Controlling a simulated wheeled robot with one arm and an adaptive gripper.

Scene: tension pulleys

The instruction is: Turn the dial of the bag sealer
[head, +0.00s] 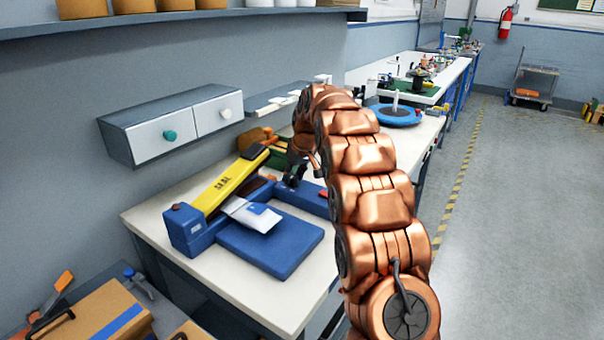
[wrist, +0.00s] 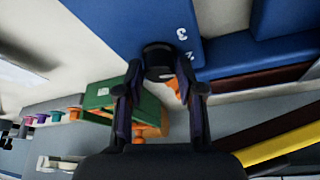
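The blue bag sealer (head: 188,234) with its yellow bar marked SEAL (head: 225,190) sits on the white table. My gripper (head: 295,178) is at its far right end in the head view. In the wrist view the dark round dial (wrist: 158,62) lies at the tips of my gripper (wrist: 160,72), on the blue housing (wrist: 130,25) with printed numerals beside it. One finger is on each side of the dial. Whether the fingers touch it is unclear. In the head view the dial is hard to make out near the gripper.
A green box (wrist: 105,98) and orange pieces are beyond the dial. A grey drawer unit (head: 170,122) is on the wall above. A blue turntable (head: 396,115) stands farther along the bench.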

